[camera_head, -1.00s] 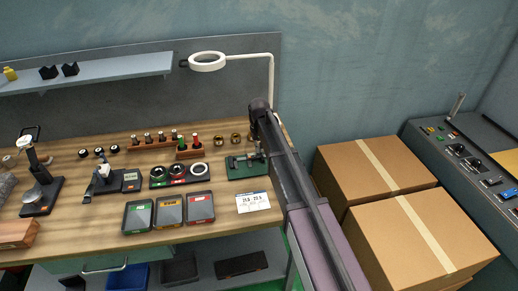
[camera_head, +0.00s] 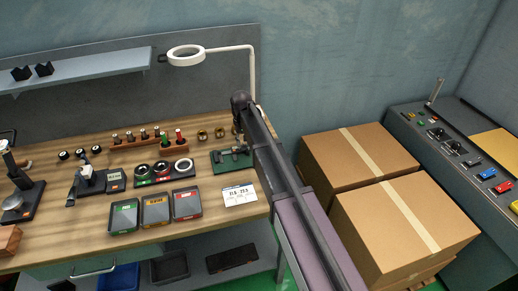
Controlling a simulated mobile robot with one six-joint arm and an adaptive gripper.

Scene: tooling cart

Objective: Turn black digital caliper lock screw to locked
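A green plate (camera_head: 222,165) lies at the right of the wooden bench, with a small dark and metal tool (camera_head: 236,150) on it. This may be the black digital caliper, but it is too small to be sure. No lock screw can be made out. My arm rises from the lower right, and its elbow is behind and above the plate. My gripper is not clearly visible; the far end of the arm hangs by the plate's back edge, partly hidden behind my arm link. A black gauge (camera_head: 88,181) with a small display stands further left.
Green, yellow and red labelled trays (camera_head: 156,210) and a white card (camera_head: 240,195) lie in front. Ring gauges (camera_head: 162,170) and wooden racks (camera_head: 176,147) stand left of the plate. A ring lamp (camera_head: 186,54) overhangs the back. Cardboard boxes (camera_head: 400,222) are right of the bench.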

